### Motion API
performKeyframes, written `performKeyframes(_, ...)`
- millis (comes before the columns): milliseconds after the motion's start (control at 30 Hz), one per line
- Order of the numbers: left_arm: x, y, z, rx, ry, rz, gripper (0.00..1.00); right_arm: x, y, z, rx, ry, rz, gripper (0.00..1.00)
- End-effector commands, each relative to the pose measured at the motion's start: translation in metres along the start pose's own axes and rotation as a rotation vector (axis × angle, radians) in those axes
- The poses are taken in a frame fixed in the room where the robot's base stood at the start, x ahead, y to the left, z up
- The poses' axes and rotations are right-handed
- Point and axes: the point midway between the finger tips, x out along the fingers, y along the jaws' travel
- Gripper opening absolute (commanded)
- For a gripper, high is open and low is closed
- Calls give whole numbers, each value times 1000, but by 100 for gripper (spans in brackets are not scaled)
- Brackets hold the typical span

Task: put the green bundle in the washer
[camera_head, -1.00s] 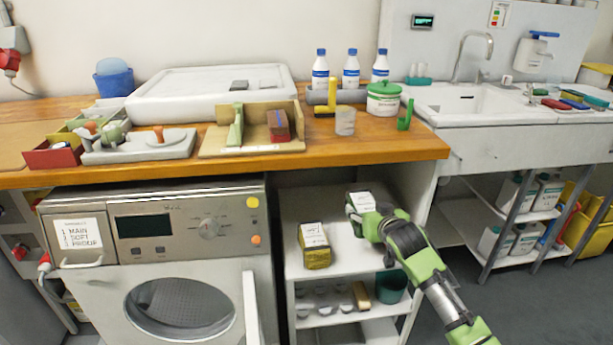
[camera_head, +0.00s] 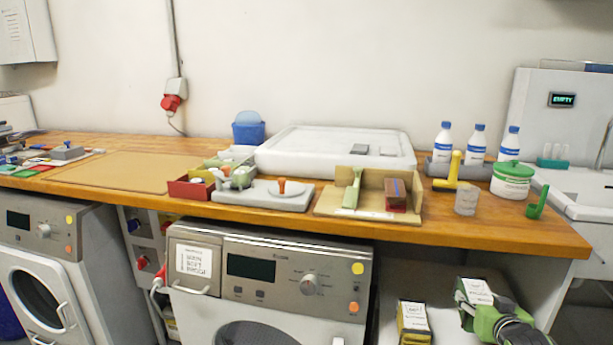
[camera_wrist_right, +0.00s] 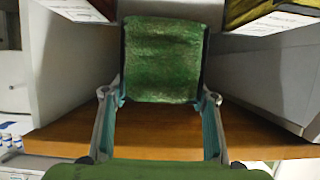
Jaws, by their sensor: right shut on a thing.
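The green bundle (camera_head: 478,287), with a white label on top, is in my right gripper (camera_head: 492,312) at the shelf unit right of the middle washer. In the right wrist view the green bundle (camera_wrist_right: 163,62) sits between the two fingers of the right gripper (camera_wrist_right: 160,98), which is shut on it. The middle washer (camera_head: 205,312) has a grey control panel and a dark display. Only the top of its round opening (camera_head: 255,335) shows at the bottom edge. A second washer (camera_head: 85,250) stands at the left with a round door. My left gripper is not in view.
A yellow bundle (camera_head: 412,325) stands on the shelf left of my right gripper. The wooden worktop (camera_head: 470,232) overhangs both. On it are a tray (camera_head: 335,150), bottles (camera_head: 478,142), a green-lidded tub (camera_head: 512,182) and a beige mat (camera_head: 125,172).

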Motion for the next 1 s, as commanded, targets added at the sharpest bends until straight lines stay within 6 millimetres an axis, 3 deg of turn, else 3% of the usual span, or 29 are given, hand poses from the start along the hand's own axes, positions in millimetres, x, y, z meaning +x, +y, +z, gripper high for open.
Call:
performKeyframes(200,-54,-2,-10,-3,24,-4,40,0,0,-2,0,3,0,25)
performKeyframes(500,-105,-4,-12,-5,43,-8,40,-1,0,-2,0,3,-1,25)
performKeyframes(1000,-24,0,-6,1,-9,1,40,-53,-20,-6,-66,2,-159,25)
